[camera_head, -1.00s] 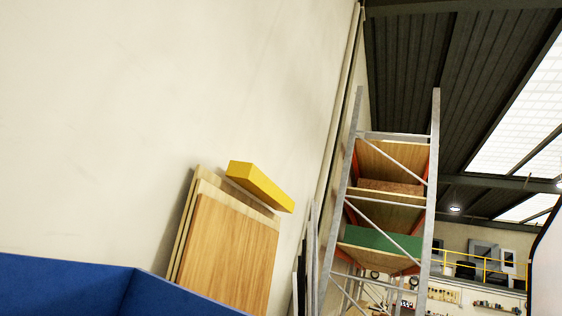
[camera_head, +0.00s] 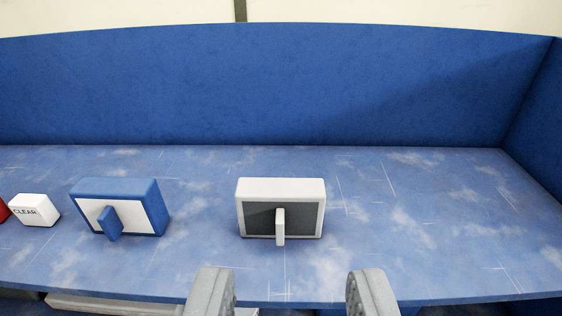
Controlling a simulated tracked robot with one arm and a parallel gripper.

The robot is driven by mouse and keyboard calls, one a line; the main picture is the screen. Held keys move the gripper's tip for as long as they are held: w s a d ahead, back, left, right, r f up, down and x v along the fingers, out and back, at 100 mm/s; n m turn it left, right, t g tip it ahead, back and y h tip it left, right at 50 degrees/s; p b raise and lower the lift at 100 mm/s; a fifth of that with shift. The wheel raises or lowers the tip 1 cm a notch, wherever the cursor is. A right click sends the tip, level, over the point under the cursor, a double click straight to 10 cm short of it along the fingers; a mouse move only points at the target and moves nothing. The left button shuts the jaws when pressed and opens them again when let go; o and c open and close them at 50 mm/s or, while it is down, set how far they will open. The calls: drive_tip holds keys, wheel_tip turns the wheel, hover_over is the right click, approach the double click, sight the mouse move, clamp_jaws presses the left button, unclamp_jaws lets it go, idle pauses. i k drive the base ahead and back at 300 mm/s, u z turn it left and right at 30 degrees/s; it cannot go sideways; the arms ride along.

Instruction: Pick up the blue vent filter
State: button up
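The blue vent filter (camera_head: 146,193) stands on the blue worktop at the left of the view. It has a blue frame, a white front face and a blue tab handle sticking out toward me. My gripper (camera_head: 291,298) is at the bottom of the view, with its two grey fingers wide apart and nothing between them. It is in front of the worktop's near edge, to the right of the blue filter and apart from it.
A white filter with a dark grey face (camera_head: 281,207) stands on the worktop (camera_head: 420,230), straight ahead of my gripper. A white block marked CLEAR (camera_head: 35,210) and a partly cut-off red block (camera_head: 4,210) are at the far left. Blue panels (camera_head: 270,85) close the back and right.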

sight(112, 206)
drive_tip(key=u, duration=0.05)
drive_tip(key=k, duration=0.85)
drive_tip(key=u, duration=0.55)
drive_tip(key=i, duration=1)
